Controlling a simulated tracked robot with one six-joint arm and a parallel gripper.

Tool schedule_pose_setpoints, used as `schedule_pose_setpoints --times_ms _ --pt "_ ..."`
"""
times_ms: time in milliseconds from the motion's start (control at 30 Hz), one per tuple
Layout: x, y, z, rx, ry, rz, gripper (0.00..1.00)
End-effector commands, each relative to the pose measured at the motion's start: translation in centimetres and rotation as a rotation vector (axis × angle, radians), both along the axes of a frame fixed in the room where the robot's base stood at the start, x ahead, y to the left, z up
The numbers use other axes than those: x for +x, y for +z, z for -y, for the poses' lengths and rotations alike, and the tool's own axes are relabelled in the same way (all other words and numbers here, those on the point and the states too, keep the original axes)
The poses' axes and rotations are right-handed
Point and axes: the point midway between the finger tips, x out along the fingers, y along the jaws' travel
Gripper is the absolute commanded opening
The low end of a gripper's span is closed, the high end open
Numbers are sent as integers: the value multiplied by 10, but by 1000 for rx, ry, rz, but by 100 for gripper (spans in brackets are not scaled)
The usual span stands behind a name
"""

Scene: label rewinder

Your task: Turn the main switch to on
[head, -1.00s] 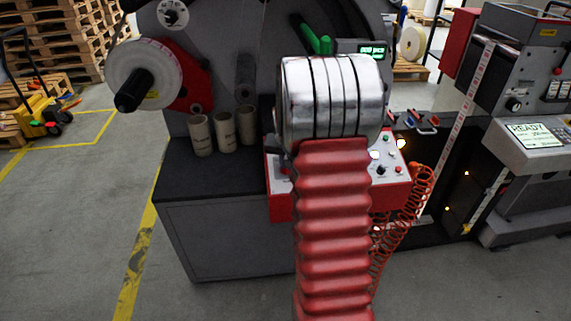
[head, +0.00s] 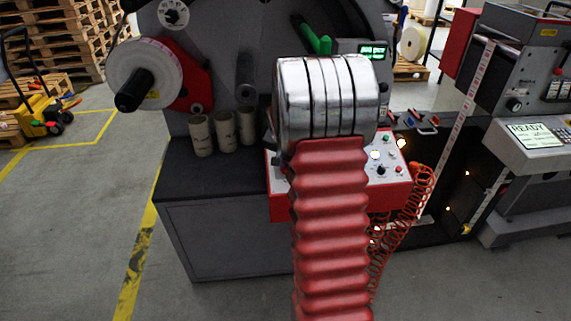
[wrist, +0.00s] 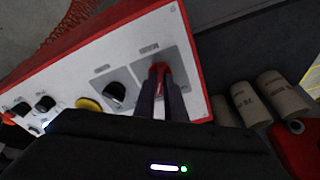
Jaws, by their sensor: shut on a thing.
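The main switch (wrist: 159,67) shows in the wrist view as a red handle on a grey plate at one end of the white-topped control panel (wrist: 140,48). My gripper (wrist: 161,82) is shut on the red handle, with a dark finger on each side of it. The fingers hide part of the handle, and I cannot tell its exact turn position. In the head view the red control box (head: 392,197) stands behind my arm, which hides the switch and my gripper there.
Beside the switch are a black knob (wrist: 115,95), a yellow button (wrist: 88,104) and smaller knobs. Cardboard cores (wrist: 284,92) stand on the dark ledge near the switch end. A coiled red hose (head: 408,215) hangs at the box's right.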

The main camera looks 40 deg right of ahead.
Motion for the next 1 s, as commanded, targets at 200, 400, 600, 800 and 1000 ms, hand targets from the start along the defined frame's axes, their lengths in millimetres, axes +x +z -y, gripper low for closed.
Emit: schedule_pose_setpoints --times_ms 200,400,600,800,1000 --pt "2 0 -3 3 3 2 20" --pt "1 0 -2 2 1 2 29" --pt "1 1 -1 1 1 2 29" --pt "-2 11 -4 -1 1 3 29" --pt "-9 35 -11 -2 2 4 29"
